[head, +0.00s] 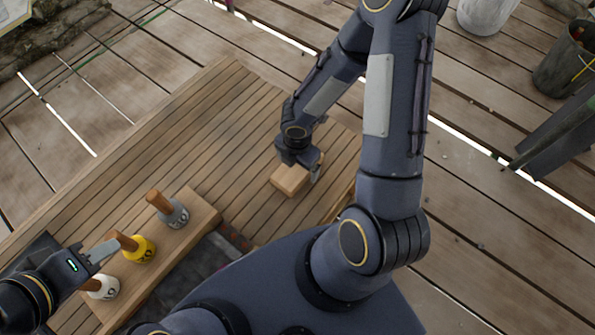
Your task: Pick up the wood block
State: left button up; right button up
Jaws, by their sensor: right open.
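The wood block (289,181) is a small pale rectangular piece lying on the slatted wooden table, near its right end. My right gripper (306,172) is open and reaches down over the block from above. One finger shows at the block's right side; the other finger and part of the block's top are hidden by the gripper. My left gripper (106,250) is at the lower left, beside the wooden handle of a yellow weight-like piece (140,250). I cannot tell whether its fingers touch that handle or are open.
A grey handled piece (175,213) and a white one (101,287) stand with the yellow one on a wooden board (196,231) at the table's near left. The slatted table top (215,125) left of the block is clear. Buckets (566,62) stand on the deck.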

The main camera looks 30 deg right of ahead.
jog(key=shift+f, duration=0.75)
jog(key=shift+r, duration=0.1)
jog(key=c, duration=1.2)
